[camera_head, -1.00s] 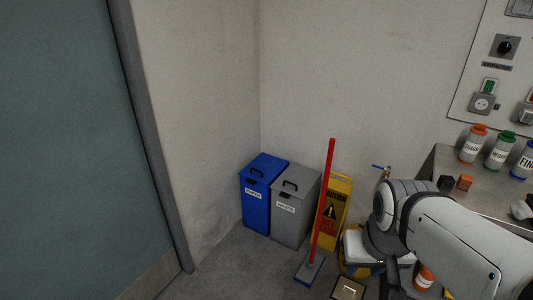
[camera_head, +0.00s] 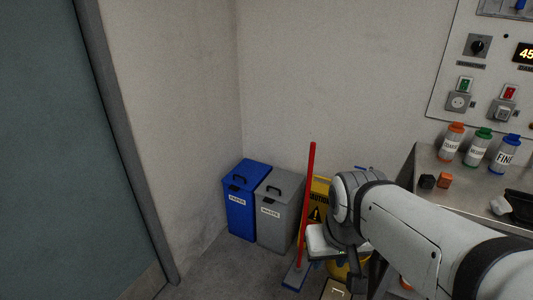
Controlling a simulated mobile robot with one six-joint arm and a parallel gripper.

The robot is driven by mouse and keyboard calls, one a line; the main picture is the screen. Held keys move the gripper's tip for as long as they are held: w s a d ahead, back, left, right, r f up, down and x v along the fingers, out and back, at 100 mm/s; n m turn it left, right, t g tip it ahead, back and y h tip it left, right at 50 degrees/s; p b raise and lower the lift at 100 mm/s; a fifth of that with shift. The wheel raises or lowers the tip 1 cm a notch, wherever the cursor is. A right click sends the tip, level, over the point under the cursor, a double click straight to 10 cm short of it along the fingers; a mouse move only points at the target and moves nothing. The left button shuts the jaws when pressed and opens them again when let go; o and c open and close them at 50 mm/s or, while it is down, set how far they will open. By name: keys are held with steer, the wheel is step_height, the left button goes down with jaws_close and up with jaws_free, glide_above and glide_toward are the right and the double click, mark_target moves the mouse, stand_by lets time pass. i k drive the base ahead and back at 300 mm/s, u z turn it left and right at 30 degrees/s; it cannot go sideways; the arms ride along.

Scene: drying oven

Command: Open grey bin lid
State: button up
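The grey bin (camera_head: 272,222) stands on the floor in the corner, right of a blue bin (camera_head: 240,213). Its lid (camera_head: 280,184) is shut, with a dark handle (camera_head: 274,190) on top and a white label on the front. My arm comes in from the lower right, and its end is to the right of the grey bin. My gripper (camera_head: 364,278) shows only in part as dark pieces below the wrist; its fingertips are not clear. I cannot tell if it is open or shut.
A red-handled broom (camera_head: 306,205) leans just right of the grey bin, before a yellow caution sign (camera_head: 318,190). A bench (camera_head: 428,160) with labelled bottles (camera_head: 452,142) stands at right. A grey door (camera_head: 50,150) is at left. Floor in front of the bins is clear.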

mark_target(281, 185)
steer(key=i, duration=1.5)
steer(key=u, duration=0.05)
